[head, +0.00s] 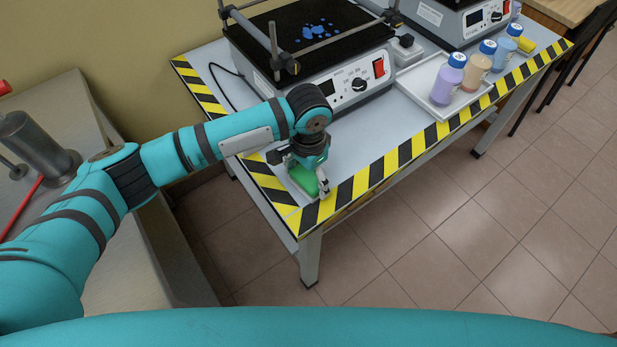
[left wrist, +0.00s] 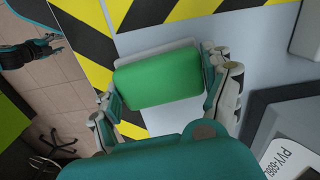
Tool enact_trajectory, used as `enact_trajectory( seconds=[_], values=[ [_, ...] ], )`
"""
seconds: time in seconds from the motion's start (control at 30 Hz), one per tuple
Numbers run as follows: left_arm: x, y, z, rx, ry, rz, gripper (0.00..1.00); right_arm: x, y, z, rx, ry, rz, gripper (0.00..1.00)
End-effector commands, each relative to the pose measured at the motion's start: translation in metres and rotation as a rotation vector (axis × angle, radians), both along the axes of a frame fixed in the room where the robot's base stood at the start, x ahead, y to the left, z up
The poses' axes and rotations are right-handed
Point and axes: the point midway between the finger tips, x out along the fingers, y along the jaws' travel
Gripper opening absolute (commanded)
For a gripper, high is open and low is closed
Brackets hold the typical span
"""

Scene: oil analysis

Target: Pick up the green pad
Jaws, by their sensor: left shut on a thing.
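The green pad (head: 304,180) is at the near left corner of the striped table, inside my left gripper (head: 309,187). In the left wrist view the green pad (left wrist: 158,80) is a rounded green block with a pale grey layer along its far edge. The fingers of my left gripper (left wrist: 162,88) are shut on its two short ends. I cannot tell whether the pad touches the tabletop. My right gripper (left wrist: 52,44) shows small at the upper left of the left wrist view, away from the table; its jaw state is unclear.
The table (head: 415,115) has a yellow and black striped border. A hotplate device (head: 352,88) stands behind the gripper. A white tray (head: 412,84) with several bottles lies to the right. The tabletop between the device and front edge is clear.

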Motion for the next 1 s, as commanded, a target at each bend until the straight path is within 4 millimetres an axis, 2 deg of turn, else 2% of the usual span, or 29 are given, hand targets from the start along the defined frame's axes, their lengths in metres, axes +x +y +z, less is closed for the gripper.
enact_trajectory(
  seconds=[0.27,0.5,1.0],
  values=[
    [0.000,0.000,0.008,0.000,0.000,0.000,0.52,0.001,0.001,0.001,0.001,-0.001,0.000,0.40],
    [0.000,-0.001,0.039,-0.003,-0.001,-0.001,0.52,0.001,0.003,0.002,0.005,-0.001,-0.002,0.40],
    [-0.118,-0.047,0.047,-0.003,0.002,-0.005,0.52,0.001,0.005,0.003,0.006,-0.001,-0.003,0.40]
  ],
)
